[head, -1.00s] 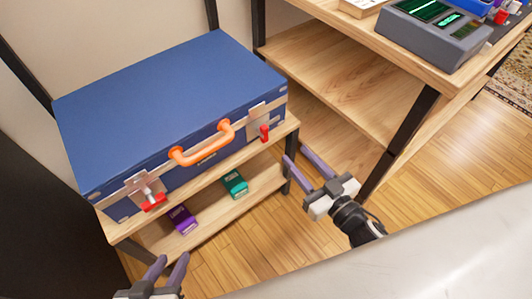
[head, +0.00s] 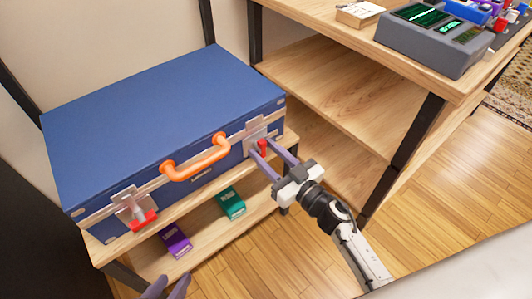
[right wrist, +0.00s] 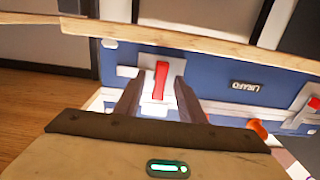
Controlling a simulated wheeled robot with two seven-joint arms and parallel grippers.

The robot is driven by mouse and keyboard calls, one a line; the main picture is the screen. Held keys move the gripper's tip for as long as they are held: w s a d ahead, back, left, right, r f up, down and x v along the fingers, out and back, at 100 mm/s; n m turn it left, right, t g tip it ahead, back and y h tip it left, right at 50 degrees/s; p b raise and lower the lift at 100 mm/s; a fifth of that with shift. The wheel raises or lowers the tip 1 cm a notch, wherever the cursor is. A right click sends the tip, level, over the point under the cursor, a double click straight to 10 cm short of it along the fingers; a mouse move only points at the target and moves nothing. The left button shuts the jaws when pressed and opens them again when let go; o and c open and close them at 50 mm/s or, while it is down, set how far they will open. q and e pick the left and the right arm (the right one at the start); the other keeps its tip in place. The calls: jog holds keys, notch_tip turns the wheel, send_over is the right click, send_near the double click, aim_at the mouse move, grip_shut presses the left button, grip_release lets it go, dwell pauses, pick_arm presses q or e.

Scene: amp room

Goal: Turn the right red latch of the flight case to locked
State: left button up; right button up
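The blue flight case (head: 165,120) lies on the upper board of a small wooden shelf, with an orange handle (head: 196,158) on its front. Its right red latch (head: 262,147) sits upright on a metal plate and also shows upright in the right wrist view (right wrist: 161,80). My right gripper (head: 262,149) is open at that latch, one finger on each side; its fingers (right wrist: 157,82) show gaps to the red lever. Contact is not visible. The left red latch (head: 143,221) lies slanted sideways. My left gripper (head: 167,286) is open and empty at the bottom edge, mostly cut off.
A purple box (head: 174,240) and a green box (head: 231,203) stand on the lower shelf board. A wooden desk (head: 375,50) with a grey device (head: 435,38) is at the right, its dark leg (head: 405,150) near my right arm. Bare floor lies at front right.

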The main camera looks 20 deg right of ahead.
pick_arm(q)
jog(key=shift+f, duration=0.15)
pick_arm(e)
grip_shut()
pick_arm(q)
jog(key=shift+s, duration=0.1)
pick_arm(e)
jog(key=shift+n, duration=0.9)
jog(key=n, duration=0.3)
jog(key=shift+p, duration=0.3)
jog(key=n, duration=0.5)
jog(key=n+b, duration=0.1)
jog(key=n, duration=0.3)
jog(key=n+b, duration=0.1)
jog(key=n, duration=0.2)
jog(key=shift+f, duration=0.1)
pick_arm(q)
jog(key=shift+w+d+f+g, duration=0.3)
jog(key=shift+d+f, duration=0.1)
jog(key=shift+f, duration=0.1)
pick_arm(e)
jog(key=shift+n, duration=0.6)
